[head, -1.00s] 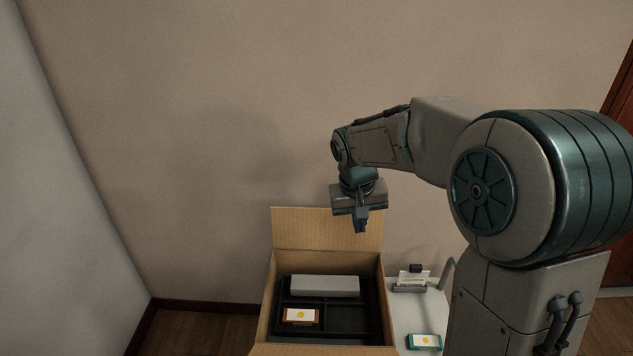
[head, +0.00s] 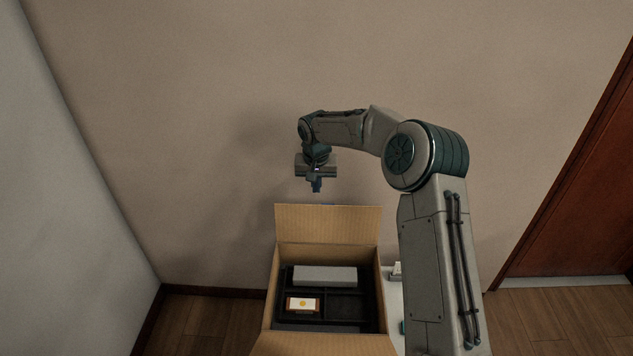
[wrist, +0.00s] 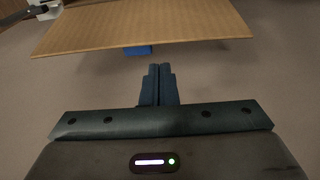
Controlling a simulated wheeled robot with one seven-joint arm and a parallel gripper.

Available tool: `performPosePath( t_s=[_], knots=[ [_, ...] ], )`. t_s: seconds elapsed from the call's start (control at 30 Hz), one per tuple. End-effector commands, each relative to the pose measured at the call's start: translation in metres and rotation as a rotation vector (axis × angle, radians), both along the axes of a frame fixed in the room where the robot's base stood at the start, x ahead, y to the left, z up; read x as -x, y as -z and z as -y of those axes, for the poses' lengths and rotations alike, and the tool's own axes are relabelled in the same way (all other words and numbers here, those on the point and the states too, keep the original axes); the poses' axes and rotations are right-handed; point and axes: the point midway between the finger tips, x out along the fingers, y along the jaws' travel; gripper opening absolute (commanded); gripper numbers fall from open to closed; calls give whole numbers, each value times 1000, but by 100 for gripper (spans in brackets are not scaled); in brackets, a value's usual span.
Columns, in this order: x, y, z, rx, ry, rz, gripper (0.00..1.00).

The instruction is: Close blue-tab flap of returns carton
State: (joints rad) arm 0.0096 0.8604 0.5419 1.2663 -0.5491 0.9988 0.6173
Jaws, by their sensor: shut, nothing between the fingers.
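The returns carton (head: 268,290) stands open below my arm. Its far flap (head: 328,223) stands up and leans back; the same flap shows in the wrist view (wrist: 140,25). The near flap (head: 320,344) is folded outward at the bottom of the head view. My gripper (head: 316,188) is shut and empty. It is above and behind the far flap. In the wrist view its fingertips (wrist: 161,68) point towards the flap edge beside the tab, apart from it.
Inside the carton is a black divided tray (head: 347,306) with a grey box (head: 325,276) and an orange-and-white box (head: 303,305). A white surface (head: 394,300) lies right of the carton, partly hidden by my arm. The wall (head: 180,130) is close behind.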

Motion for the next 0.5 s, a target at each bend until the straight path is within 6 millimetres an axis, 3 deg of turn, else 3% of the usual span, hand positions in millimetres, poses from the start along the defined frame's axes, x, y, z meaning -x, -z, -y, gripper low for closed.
performPosePath(
  t_s=[0.2,0.5],
  knots=[
    [-6,40,0,-1,-1,-2,0],
    [-10,61,0,-1,0,0,0]
  ],
)
